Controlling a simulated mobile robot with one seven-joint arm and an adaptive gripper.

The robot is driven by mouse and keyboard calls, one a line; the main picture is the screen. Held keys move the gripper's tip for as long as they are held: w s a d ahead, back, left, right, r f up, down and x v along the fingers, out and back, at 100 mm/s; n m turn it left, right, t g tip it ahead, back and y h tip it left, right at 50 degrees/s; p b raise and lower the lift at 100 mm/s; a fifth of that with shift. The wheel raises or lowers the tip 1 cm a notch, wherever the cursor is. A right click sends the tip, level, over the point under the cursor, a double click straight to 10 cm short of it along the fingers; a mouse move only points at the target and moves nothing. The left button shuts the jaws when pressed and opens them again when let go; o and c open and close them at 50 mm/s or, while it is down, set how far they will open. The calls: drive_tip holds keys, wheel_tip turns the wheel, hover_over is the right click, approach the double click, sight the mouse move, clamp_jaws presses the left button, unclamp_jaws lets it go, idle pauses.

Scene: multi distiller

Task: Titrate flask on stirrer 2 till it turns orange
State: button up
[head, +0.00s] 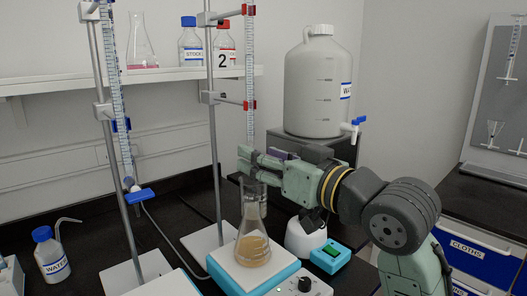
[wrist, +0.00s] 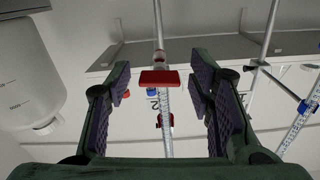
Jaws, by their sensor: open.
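The flask (head: 254,243) stands upright on the white-topped blue stirrer (head: 257,276) and holds pale tan liquid in its lower part. A burette (head: 250,70) with red clamps hangs above it from a stand; a bottle behind bears the number 2. My gripper (head: 246,158) is beside the burette's lower end, just above the flask mouth. In the wrist view, my open gripper (wrist: 160,72) has one finger on each side of the red stopcock handle (wrist: 159,78), with visible gaps. In the head view, the gripper hides the stopcock.
A second burette (head: 118,90) with a blue stopcock (head: 140,195) stands left. A large white carboy (head: 318,80) is behind my arm. A water wash bottle (head: 52,255) sits front left. A white-and-teal device (head: 325,257) stands right of the stirrer. The shelf (head: 150,78) holds bottles.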

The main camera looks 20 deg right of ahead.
drive_tip(key=shift+w+a, duration=0.1)
drive_tip(key=shift+w, duration=0.15)
drive_tip(key=shift+c, duration=0.5)
clamp_jaws()
drive_tip(key=shift+f+n+b, duration=0.2)
drive_tip(key=shift+n+b, duration=0.3)
drive_tip(key=shift+b, duration=0.05)
drive_tip(key=shift+r, duration=0.1)
